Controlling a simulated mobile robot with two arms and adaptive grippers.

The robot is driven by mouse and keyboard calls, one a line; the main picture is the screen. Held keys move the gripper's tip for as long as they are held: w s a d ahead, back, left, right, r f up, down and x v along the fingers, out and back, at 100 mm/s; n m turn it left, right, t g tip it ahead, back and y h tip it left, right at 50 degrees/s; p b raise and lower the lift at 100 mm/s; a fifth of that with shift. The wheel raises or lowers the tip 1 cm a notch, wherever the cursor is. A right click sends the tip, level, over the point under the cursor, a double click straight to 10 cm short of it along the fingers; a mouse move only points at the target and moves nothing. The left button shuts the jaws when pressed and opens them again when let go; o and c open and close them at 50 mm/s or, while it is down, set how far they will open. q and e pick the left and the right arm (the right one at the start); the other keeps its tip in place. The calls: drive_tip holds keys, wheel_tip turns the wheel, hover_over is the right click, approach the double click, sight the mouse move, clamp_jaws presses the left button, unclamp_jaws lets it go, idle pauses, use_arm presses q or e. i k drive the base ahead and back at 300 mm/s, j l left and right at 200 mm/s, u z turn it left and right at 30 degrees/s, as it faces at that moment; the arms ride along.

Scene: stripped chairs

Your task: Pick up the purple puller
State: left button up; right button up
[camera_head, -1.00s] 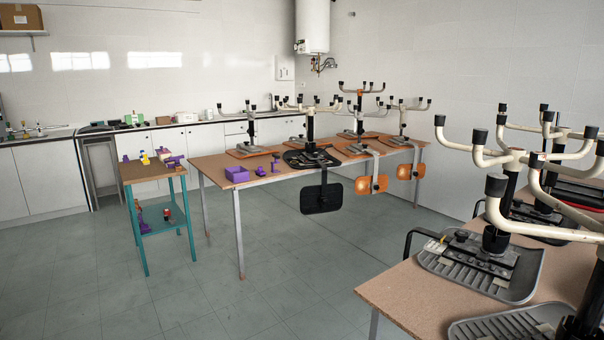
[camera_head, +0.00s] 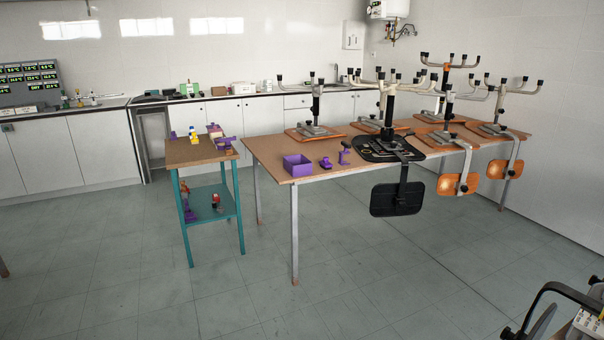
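Several small purple things show in the head view, and at this distance I cannot tell which is the puller. On the long wooden table stand a purple open box (camera_head: 298,166), a low purple piece (camera_head: 326,163) and an upright purple piece (camera_head: 345,153). On the teal stand's top, a purple tool (camera_head: 223,143) lies at the right edge, and a small purple piece (camera_head: 193,133) sits by a yellow and white item. More purple (camera_head: 190,215) shows on its lower shelf. Neither of my grippers is in view.
The long table (camera_head: 265,153) holds upturned chair seats with their bases up. The teal stand (camera_head: 186,152) is left of it, with a gap between. A black armrest (camera_head: 565,290) is at the lower right. The tiled floor in front is clear.

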sight(346, 145)
drive_tip(key=i, duration=2.15)
drive_tip(key=i+z, duration=0.1)
drive_tip(key=i, duration=0.65)
drive_tip(key=i+j+z, duration=0.1)
drive_tip(key=i, duration=0.65)
drive_tip(key=i+j+z, duration=0.1)
drive_tip(key=i+j, duration=0.15)
drive_tip(key=i, duration=0.5)
